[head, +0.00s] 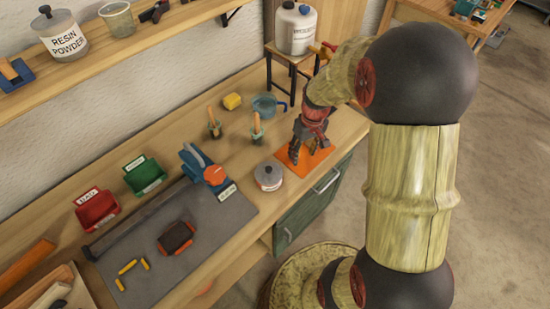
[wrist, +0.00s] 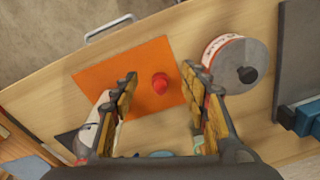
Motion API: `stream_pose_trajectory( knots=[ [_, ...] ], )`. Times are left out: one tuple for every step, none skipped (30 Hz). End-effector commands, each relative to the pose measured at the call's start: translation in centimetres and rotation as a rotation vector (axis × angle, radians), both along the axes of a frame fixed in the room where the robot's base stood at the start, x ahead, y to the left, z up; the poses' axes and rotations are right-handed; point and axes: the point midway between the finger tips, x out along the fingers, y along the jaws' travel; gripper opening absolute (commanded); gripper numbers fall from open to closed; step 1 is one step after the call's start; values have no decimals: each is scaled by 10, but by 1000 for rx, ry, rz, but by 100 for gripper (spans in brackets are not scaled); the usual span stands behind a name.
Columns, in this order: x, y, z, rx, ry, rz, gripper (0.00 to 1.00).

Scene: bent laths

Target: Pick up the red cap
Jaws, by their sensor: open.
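The red cap (wrist: 160,84) is a small rounded piece on the orange mat (wrist: 105,72) in the wrist view. My gripper (wrist: 159,83) is open above it, with one finger on each side of the cap and clear space between. In the head view, my gripper (head: 303,150) points down over the orange mat (head: 318,160) at the right end of the bench. The cap is hidden there behind the gripper. How high the fingertips are above the mat I cannot tell.
A grey-lidded tin (head: 268,176) stands just left of the mat; the wrist view shows the same tin (wrist: 236,62) beside a finger. A blue cup (head: 264,106), brushes and a yellow sponge (head: 232,101) stand behind. The bench's front edge (wrist: 70,55) is close to the mat.

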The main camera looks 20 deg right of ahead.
Motion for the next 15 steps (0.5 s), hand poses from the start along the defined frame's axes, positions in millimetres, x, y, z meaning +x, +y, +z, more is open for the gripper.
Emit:
stream_pose_trajectory(
  knots=[
    [12,-4,5,-11,-29,27,46],
    [16,-6,7,-17,-43,45,46],
    [21,-7,9,-22,-55,64,46],
    [21,-7,9,-24,-58,78,46],
    [22,-7,9,-26,-63,89,46],
    [23,-8,9,-29,-66,103,46],
    [24,-8,9,-31,-69,111,46],
    [24,-8,9,-32,-70,119,46],
    [24,-8,7,-33,-71,127,46],
    [25,-8,5,-33,-70,130,46],
    [25,-8,3,-33,-70,132,46],
    [25,-7,-2,-33,-69,133,46],
    [25,-7,-5,-32,-68,133,46],
    [26,-7,-9,-32,-68,133,46],
    [26,-7,-13,-32,-69,133,46]
  ],
)
